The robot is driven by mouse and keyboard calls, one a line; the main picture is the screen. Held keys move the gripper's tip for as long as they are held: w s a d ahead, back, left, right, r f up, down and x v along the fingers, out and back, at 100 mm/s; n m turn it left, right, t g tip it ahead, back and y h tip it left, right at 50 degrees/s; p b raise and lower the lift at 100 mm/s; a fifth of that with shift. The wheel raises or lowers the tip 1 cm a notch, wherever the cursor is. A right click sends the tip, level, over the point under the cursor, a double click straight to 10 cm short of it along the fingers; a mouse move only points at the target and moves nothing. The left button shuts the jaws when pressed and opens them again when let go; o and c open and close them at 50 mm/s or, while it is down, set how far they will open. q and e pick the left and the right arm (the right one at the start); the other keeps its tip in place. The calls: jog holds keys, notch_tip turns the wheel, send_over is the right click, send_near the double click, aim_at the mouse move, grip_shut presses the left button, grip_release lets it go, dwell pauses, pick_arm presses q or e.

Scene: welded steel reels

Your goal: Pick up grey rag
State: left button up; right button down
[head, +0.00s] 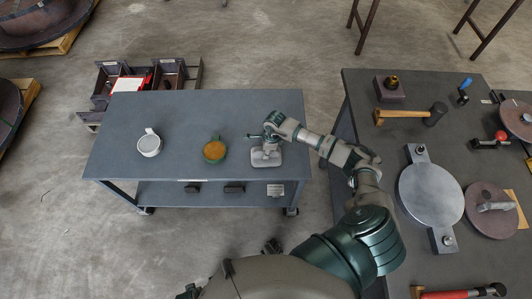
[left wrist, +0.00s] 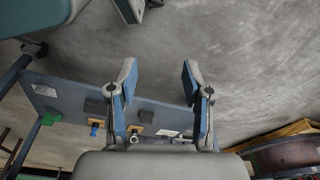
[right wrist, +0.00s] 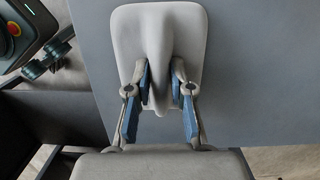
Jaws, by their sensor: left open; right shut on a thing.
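The grey rag (head: 266,159) lies on the right part of the blue-grey cart top (head: 185,110). It is light grey with a raised ridge in its middle. My right gripper (head: 270,143) reaches over the rag. In the right wrist view the rag (right wrist: 190,30) shows close up, with its ridge between the blue-padded fingers of my right gripper (right wrist: 160,85), which is shut on it. The rag's flat part looks spread on the cart top. My left gripper (left wrist: 158,78) is open and empty in the left wrist view, with bare floor beyond its fingers.
On the cart stand a white mug (head: 149,145) and a green cup (head: 214,151) with orange-brown contents, left of the rag. A dark workbench (head: 410,145) with tools and round metal parts stands at the right. Bins (head: 170,73) sit behind the cart.

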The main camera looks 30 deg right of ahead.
jog(key=r, duration=0.2)
jog(key=shift+d+r, duration=0.25)
jog(key=shift+r, duration=0.05)
pick_arm(q)
jog(key=shift+s+d+f+p, duration=0.3)
jog(key=shift+s+f+p, duration=0.15)
jog(key=shift+f, duration=0.35)
pick_arm(e)
jog(key=s+a+r, duration=0.1)
jog(key=s+a, duration=1)
jog(key=shift+a+r, duration=0.15)
jog(key=shift+a, duration=0.05)
pick_arm(q)
jog(key=shift+s, duration=0.1)
jog(key=shift+a, duration=0.1)
pick_arm(e)
jog(key=shift+a, duration=0.2)
jog(key=shift+d, duration=0.15)
